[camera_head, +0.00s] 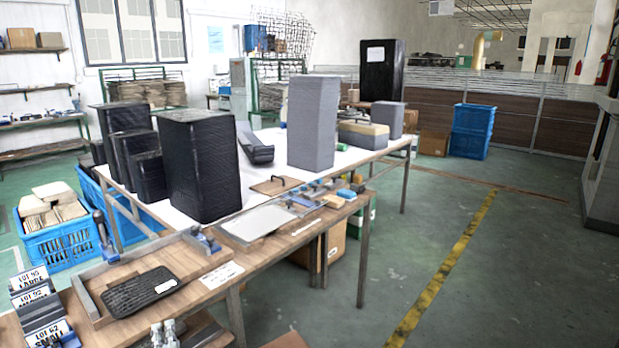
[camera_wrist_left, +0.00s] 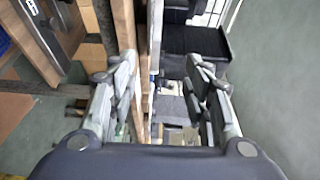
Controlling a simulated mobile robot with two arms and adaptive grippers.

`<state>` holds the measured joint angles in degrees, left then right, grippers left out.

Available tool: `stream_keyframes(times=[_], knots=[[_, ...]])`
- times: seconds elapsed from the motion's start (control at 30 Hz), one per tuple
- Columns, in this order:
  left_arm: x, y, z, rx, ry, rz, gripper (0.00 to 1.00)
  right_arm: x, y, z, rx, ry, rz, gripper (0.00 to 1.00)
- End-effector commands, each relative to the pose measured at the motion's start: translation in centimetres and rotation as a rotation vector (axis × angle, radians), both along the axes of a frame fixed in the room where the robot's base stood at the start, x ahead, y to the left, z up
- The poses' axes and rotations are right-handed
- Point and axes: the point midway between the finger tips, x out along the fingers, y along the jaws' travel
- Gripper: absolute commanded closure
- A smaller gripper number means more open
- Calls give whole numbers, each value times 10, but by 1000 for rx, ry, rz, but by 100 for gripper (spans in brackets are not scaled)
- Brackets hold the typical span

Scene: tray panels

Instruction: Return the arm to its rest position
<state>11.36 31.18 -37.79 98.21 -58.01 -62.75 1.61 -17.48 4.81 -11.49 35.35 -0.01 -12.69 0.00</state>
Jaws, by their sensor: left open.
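My left gripper (camera_wrist_left: 161,68) is open and empty in the left wrist view, its two grey fingers spread wide with nothing between the tips. In the head view, the fingertips of my left gripper (camera_head: 164,334) show at the bottom edge, by the near side of the front workbench. The wooden tray (camera_head: 187,252) lies on that bench, beyond and apart from the fingertips. A black ribbed panel (camera_head: 140,291) with a white label lies flat in the tray. In the wrist view, part of a wooden surface shows at the upper left. My right gripper is in neither view.
Labelled lot holders (camera_head: 38,308) stand at the bench's left end. A grey plate (camera_head: 258,222) and small tools lie farther along. Tall black and grey blocks stand on the white table (camera_head: 262,167) behind. Green floor (camera_head: 350,310) to the right is open.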

Motion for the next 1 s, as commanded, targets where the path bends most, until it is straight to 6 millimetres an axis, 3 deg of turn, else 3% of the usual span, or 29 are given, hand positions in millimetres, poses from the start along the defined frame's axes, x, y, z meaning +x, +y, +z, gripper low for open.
stream_keyframes(times=[0.17, 0.37, 0.57, 0.67, 0.77, 0.9, 1.0], knots=[[-3, 5, -41, -42, 86, 4, 55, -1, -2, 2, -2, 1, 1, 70], [-12, 10, -95, -107, 197, 11, 55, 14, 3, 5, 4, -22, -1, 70], [-36, 16, -170, -213, 342, 29, 55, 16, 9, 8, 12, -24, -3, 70], [-62, 17, -222, -299, 440, 48, 55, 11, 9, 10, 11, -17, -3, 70], [-102, 15, -284, -415, 553, 78, 55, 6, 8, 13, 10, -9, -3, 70], [-171, 6, -360, -593, 688, 142, 55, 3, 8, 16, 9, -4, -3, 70], [-228, -4, -406, -725, 767, 201, 55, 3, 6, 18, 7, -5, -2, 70]])
